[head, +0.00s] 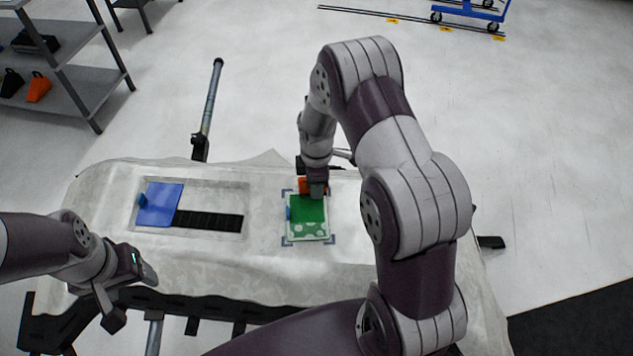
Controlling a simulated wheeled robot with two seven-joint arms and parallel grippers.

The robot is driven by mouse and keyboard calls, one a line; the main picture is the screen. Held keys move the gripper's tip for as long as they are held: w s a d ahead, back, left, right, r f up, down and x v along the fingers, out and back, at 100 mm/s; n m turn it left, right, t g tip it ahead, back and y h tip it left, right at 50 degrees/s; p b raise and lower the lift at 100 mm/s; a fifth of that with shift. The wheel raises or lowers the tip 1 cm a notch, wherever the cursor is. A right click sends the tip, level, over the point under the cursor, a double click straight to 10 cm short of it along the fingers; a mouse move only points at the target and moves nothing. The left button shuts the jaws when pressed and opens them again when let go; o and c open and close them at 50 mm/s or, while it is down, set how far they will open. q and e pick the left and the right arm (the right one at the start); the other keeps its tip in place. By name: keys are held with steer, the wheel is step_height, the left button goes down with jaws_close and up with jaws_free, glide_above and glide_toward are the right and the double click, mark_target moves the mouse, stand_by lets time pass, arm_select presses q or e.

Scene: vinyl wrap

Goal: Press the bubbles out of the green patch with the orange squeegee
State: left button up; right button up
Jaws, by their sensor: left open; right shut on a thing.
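The green patch (309,221) lies on the pale covered table inside blue corner marks. Pale bubble spots show on its lower part, while its upper part looks plain green. The orange squeegee (305,186) is at the patch's far edge, partly hidden by my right gripper (316,186), which is shut on it from above. Whether the squeegee's edge touches the patch is too small to tell. My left gripper (130,299) is open and empty over the table's near left edge, well away from the patch.
A blue sheet (160,204) lies in a recessed tray (242,230) with a black slatted strip (209,220), left of the patch. A small blue tab (289,213) is at the patch's left edge. A shelf (80,84) stands at the far left. Table between tray and patch is clear.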

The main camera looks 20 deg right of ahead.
mark_target(318, 216)
steer(key=shift+s+a+p, duration=0.2)
steer(key=shift+s, duration=0.3)
steer(key=shift+s+a+p, duration=0.15)
steer(key=shift+s+a, duration=0.05)
steer(key=shift+s, duration=0.25)
steer(key=shift+s+a+p, duration=0.25)
steer(key=shift+s+p, duration=0.05)
steer(key=shift+s, duration=0.45)
steer(key=shift+s+a+f, duration=0.1)
steer(key=shift+s+a, duration=0.05)
steer(key=shift+s, duration=0.15)
steer(key=shift+s, duration=0.15)
steer(key=shift+s+a+p, duration=0.35)
steer(key=shift+s+p, duration=0.15)
steer(key=shift+s, duration=0.4)
